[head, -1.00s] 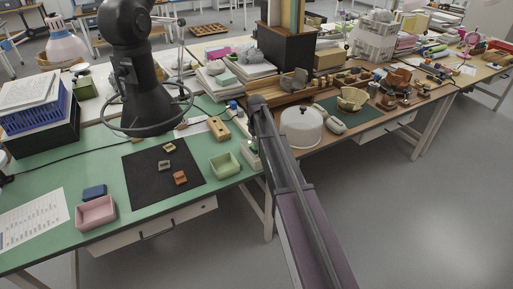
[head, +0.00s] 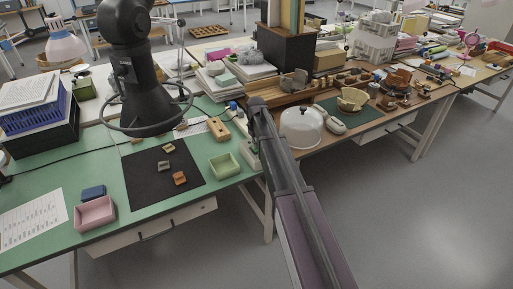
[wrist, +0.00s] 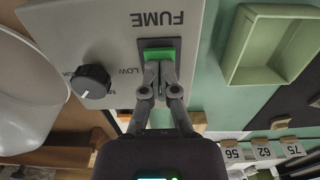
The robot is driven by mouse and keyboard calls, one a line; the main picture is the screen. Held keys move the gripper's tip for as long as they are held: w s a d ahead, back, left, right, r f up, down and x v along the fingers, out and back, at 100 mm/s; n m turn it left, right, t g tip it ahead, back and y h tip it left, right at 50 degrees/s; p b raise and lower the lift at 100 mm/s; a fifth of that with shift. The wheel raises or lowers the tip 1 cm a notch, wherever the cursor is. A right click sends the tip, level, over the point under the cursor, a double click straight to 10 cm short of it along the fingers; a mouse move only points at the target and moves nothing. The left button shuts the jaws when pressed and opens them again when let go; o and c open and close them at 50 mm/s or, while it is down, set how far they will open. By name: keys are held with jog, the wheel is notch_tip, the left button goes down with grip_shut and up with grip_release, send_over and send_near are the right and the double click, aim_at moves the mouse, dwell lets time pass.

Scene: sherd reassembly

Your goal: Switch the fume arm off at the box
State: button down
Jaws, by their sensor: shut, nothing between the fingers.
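The pale control box (wrist: 112,35) marked FUME fills the upper left of the wrist view, upside down. Its green rocker switch (wrist: 147,54) sits in a dark frame, and a black knob (wrist: 91,81) stands beside it near the word LOW. My gripper (wrist: 159,68) is shut and empty, with its fingertips at the switch, covering part of it; contact is hard to judge. In the head view the box (head: 250,155) shows partly behind my arm, and my fingers are hidden there. A black jointed arm with a ring (head: 145,85), seemingly the fume arm, stands over the green bench.
A green tray (head: 224,166) lies close beside the box. A dark mat (head: 150,190) holds several sherds. A pink tray (head: 95,213) lies at front left. A white dome (head: 301,128) stands just right of my arm. The floor at right is clear.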

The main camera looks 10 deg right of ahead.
jog(key=shift+r+p, duration=3.45)
jog(key=shift+r, duration=0.05)
jog(key=shift+s, duration=0.1)
jog(key=s+m, duration=0.3)
jog(key=s, duration=2.6)
jog(key=shift+d+r+m+p, duration=0.2)
jog(key=shift+r+m+p, duration=0.1)
jog(key=shift+r+p, duration=0.1)
